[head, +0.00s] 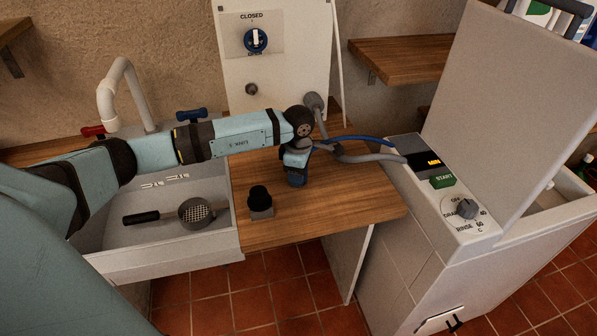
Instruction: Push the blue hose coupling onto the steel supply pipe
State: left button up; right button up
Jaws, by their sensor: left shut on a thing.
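My left arm reaches in from the left over the wooden counter. Its gripper (297,174) hangs below the wrist, above or at the counter top; its fingertips are hard to make out. The blue hose (362,138) runs from the white machine to behind my left wrist. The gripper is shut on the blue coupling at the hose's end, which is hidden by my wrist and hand. A short round stub (251,89), apparently the steel supply pipe, sticks out of the white panel below the blue valve knob (256,40). The gripper is apart from it, lower and to the right. My right gripper is not in view.
A grey hose (365,158) curves from a wall fitting (315,101) to the machine (468,215), whose lid is up. A black-topped block (260,203) stands on the counter (325,211). The sink at left holds a strainer (195,211). The counter's front right is clear.

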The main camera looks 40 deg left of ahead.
pick_arm(q)
jog(key=o, duration=0.9)
jog(key=shift+f, duration=0.15)
jog(key=r, duration=0.9)
jog(key=r+b, duration=0.1)
jog(key=r, duration=0.3)
jog(key=shift+s+r, duration=0.25)
jog(key=shift+r, duration=0.15)
